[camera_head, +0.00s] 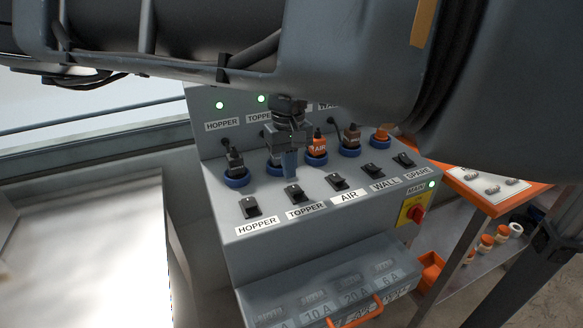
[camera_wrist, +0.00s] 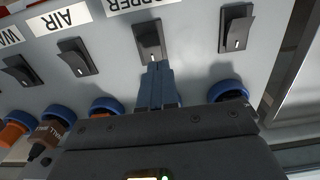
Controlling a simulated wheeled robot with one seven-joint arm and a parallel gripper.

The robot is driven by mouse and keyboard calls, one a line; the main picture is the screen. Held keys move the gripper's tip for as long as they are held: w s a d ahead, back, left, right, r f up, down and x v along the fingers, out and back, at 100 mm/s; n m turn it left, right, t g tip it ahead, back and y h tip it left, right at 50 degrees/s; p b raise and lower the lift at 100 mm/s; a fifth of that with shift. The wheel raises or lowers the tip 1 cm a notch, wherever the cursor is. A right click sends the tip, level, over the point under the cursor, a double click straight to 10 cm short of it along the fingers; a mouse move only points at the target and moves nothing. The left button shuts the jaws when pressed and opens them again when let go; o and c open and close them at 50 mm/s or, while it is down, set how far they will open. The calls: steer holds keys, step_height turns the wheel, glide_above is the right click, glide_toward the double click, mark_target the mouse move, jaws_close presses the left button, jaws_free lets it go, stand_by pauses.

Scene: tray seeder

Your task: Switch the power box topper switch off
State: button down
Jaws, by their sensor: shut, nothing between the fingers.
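The grey power box (camera_head: 222,186) has a sloped top with a row of black rocker switches. The topper switch (camera_head: 295,193) is second from the left, above its TOPPER label (camera_head: 305,210). In the wrist view the topper switch (camera_wrist: 149,38) is just beyond my fingertips, its near edge partly hidden by them. My gripper (camera_head: 290,177) is shut and empty, pointing down just behind the switch. It also shows in the wrist view (camera_wrist: 158,68). I cannot tell whether the tips touch the switch. The green lamp above TOPPER (camera_head: 261,99) is lit.
The hopper switch (camera_head: 250,207) and air switch (camera_head: 337,182) flank it closely. Plugs in blue-ringed sockets, such as the hopper plug (camera_head: 235,165), stand behind the switches. A red main knob (camera_head: 417,214) is at the right.

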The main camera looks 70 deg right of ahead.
step_height(320, 180, up, 11)
steer(key=w+d, duration=0.1)
steer(key=shift+w+d+r, duration=0.15)
steer(key=shift+w+d, duration=0.1)
steer(key=shift+d, duration=0.15)
stand_by(0.4)
